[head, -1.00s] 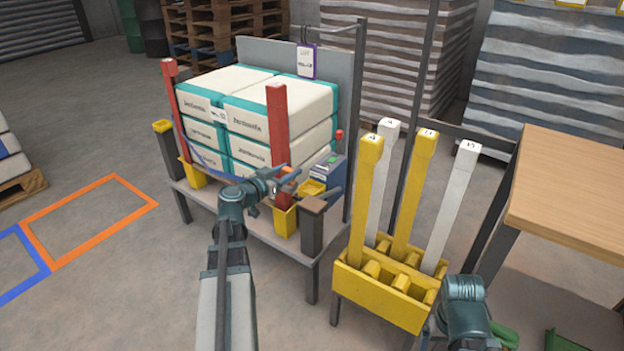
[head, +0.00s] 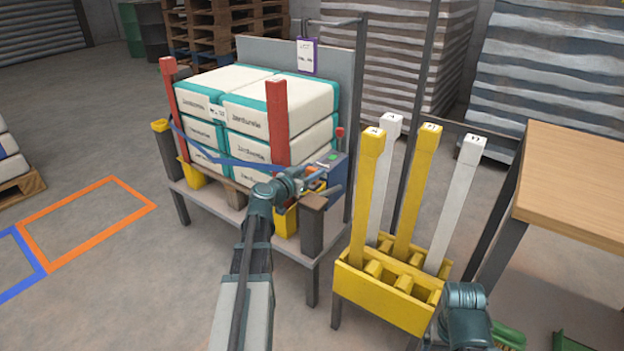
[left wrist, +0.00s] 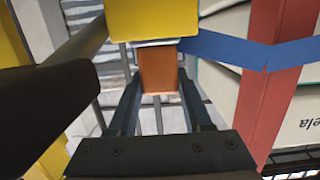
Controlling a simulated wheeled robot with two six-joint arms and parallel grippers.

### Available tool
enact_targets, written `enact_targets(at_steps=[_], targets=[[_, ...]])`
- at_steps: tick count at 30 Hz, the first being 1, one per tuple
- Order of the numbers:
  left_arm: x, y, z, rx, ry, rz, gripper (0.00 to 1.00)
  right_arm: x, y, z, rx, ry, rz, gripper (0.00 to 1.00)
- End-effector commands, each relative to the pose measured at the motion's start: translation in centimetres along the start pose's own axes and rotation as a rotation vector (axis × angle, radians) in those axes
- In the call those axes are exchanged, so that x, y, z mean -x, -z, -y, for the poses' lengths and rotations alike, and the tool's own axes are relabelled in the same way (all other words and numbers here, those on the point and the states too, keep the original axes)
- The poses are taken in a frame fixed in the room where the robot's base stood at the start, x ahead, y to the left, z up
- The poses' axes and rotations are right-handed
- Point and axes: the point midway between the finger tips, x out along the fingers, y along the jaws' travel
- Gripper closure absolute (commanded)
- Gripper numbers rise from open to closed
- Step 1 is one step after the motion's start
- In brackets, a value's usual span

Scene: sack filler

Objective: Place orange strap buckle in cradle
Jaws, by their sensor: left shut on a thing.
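The orange buckle (left wrist: 158,80) is between my left gripper's fingers in the left wrist view, on the end of a blue strap (left wrist: 250,50). In the head view the strap (head: 235,161) runs across the front of the sack stack from the left post. My left gripper (head: 310,180) is shut on the buckle, right of the front red post. A yellow block (left wrist: 155,18), possibly the cradle, lies just beyond the buckle in the left wrist view; whether they touch I cannot tell. My right gripper's jaws are not visible; only its arm shows at lower right.
White and teal sacks (head: 255,110) stand on a low table (head: 220,193) between red posts (head: 277,125). A dark post (head: 312,225) stands close to my left gripper. A yellow rack (head: 385,295) with upright yellow and white bars is at right, beside a wooden table (head: 570,185).

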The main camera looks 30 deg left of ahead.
Motion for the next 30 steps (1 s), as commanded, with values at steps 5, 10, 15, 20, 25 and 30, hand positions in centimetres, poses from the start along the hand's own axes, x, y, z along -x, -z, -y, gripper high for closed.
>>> enact_targets(at_steps=[5, 10, 15, 20, 25, 30], targets=[[-0.08, -0.55, 0.02, 0.0, 0.0, 0.0, 1.0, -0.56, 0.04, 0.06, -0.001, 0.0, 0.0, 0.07], [-0.08, -0.62, 0.02, 0.0, 0.0, 0.0, 1.0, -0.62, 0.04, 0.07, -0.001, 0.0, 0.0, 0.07], [-0.11, -0.82, 0.02, 0.0, 0.0, 0.0, 0.4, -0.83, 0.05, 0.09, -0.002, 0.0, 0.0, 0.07], [-0.12, -0.82, 0.01, 0.0, 0.0, 0.0, 0.2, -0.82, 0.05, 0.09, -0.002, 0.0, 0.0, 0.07], [-0.11, -0.82, 0.01, 0.0, 0.0, 0.0, 0.2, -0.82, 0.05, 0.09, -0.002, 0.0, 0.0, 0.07], [0.22, -0.33, -0.01, 0.0, 0.001, 0.0, 0.2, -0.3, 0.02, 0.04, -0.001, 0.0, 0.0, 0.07]])
